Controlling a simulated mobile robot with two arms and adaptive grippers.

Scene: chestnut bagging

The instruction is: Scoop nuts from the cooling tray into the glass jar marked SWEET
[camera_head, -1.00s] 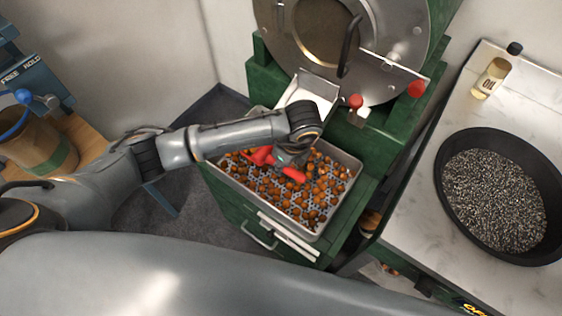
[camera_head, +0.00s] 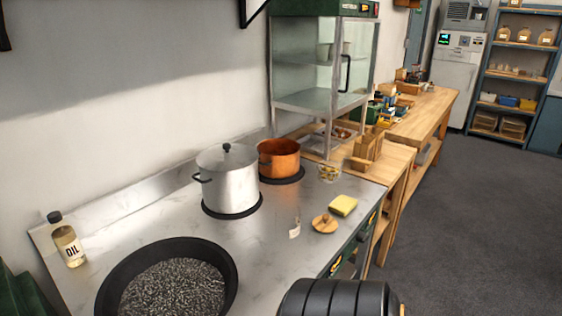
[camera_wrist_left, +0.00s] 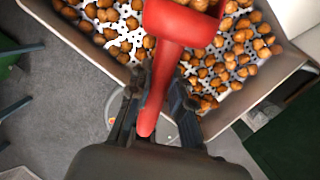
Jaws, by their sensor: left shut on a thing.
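In the left wrist view, my left gripper (camera_wrist_left: 157,85) is shut on the handle of a red scoop (camera_wrist_left: 182,22). The scoop's head is over the metal cooling tray (camera_wrist_left: 262,98), above brown nuts (camera_wrist_left: 120,45) spread on its perforated bottom. My right gripper is not in view.
The head view shows a steel counter (camera_head: 285,215) with an oil bottle (camera_head: 68,243), a black pan (camera_head: 225,270), a steel pot (camera_head: 228,180), a copper pot (camera_head: 279,158) and a yellow sponge (camera_head: 344,205). Grey floor (camera_head: 480,220) is open at right.

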